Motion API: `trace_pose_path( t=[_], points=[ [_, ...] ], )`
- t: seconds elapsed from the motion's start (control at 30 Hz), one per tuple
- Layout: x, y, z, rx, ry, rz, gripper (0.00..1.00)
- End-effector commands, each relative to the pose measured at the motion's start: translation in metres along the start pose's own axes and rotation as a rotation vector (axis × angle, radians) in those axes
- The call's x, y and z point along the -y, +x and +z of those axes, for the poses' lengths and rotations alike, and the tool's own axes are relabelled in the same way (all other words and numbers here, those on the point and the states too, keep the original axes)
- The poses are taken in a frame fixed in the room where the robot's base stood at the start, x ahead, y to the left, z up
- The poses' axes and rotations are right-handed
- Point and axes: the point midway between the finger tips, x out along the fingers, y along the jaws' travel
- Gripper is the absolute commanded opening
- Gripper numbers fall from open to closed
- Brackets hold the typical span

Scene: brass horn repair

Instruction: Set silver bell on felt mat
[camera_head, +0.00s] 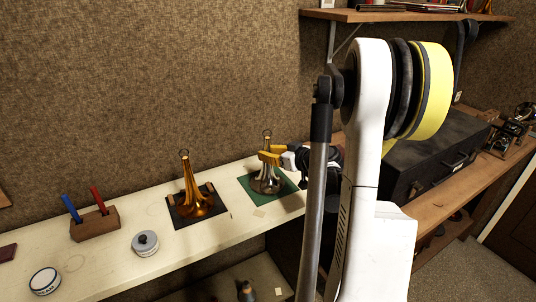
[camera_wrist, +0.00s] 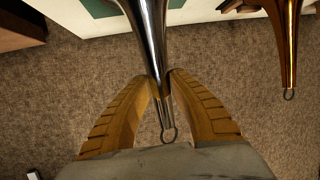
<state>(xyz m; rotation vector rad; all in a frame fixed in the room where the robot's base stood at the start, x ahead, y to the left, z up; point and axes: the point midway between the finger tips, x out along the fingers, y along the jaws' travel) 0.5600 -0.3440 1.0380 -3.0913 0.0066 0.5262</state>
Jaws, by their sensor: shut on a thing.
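The silver bell (camera_head: 268,180) is upright with its wide end down, over the green felt mat (camera_head: 287,183). I cannot tell for sure whether its rim touches the mat. My gripper (camera_head: 270,156) is shut on the bell's narrow upper stem, with its yellow fingers on either side. In the wrist view, the silver bell (camera_wrist: 147,25) runs between the two fingertips (camera_wrist: 158,78), with its small wire ring near the palm. Part of the green felt mat (camera_wrist: 100,8) shows at the top of the wrist view.
A brass bell (camera_head: 192,200) stands on a dark mat to the left. A wooden block (camera_head: 95,226) with blue and red tools and two round tins (camera_head: 145,243) (camera_head: 45,281) are farther left. A black case (camera_head: 436,160) is on the right bench.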

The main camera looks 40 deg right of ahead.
Motion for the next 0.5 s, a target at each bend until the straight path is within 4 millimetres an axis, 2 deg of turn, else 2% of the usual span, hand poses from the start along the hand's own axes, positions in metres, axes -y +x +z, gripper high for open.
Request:
trace_pose_path(
  t=[0.07, 0.1, 0.13, 0.5],
  points=[
    [-0.0001, 0.0013, 0.0036, 0.0, 0.0, 0.0, 0.0],
    [-0.0001, 0.001, 0.0029, 0.0, 0.0, 0.0, 0.34],
    [-0.0001, 0.0009, 0.0026, 0.0, 0.0, 0.0, 0.43],
    [-0.0001, -0.0005, -0.0014, 0.0, 0.0, 0.0, 0.43]
  ],
)
